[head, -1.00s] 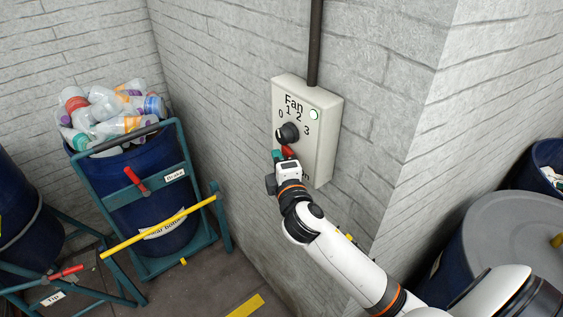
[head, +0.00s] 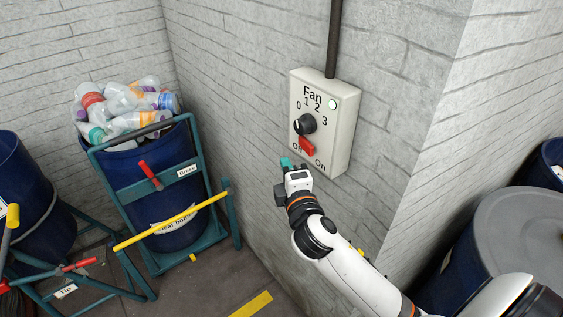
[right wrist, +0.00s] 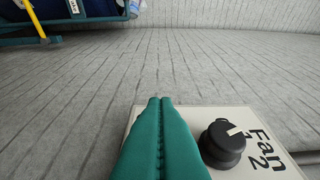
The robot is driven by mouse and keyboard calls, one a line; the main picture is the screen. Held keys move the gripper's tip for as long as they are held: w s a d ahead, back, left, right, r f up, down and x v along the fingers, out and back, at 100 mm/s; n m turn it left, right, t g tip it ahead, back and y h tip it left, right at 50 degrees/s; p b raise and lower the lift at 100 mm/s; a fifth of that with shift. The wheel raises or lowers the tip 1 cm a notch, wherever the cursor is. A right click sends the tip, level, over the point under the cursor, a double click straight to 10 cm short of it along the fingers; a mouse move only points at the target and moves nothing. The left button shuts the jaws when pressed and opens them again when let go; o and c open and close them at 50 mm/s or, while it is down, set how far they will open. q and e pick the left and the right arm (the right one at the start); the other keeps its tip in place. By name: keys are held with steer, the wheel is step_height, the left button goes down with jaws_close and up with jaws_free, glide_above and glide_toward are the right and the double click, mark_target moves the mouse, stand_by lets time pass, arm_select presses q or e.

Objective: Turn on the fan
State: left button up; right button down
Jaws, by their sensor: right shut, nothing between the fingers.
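The fan control box (head: 345,125) is a pale panel on the brick wall. It has a black knob (head: 305,124) with the marks 0 to 3, and a pale green round lamp (head: 333,104). Below the knob is a red switch lever (head: 306,147) between the words Off and On; it slants down to the right. My right gripper (head: 286,163) has its teal fingers shut and empty, just below and left of the lever, apart from it. The right wrist view shows the closed fingertips (right wrist: 160,101) beside the knob (right wrist: 222,145); the lever does not show there. My left gripper is out of view.
A blue barrel (head: 160,210) full of plastic bottles stands in a teal tipping frame at the left, with a yellow bar (head: 170,229). Another blue barrel (head: 30,200) is at the far left. A grey-lidded drum (head: 525,230) stands right of the wall corner.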

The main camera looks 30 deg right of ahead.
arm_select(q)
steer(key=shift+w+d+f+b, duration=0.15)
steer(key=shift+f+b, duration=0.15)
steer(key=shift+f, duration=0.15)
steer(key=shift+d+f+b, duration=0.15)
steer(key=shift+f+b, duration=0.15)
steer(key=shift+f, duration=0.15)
arm_select(e)
steer(key=v, duration=0.5)
steer(key=shift+a, duration=0.3)
steer(key=shift+a+r, duration=0.1)
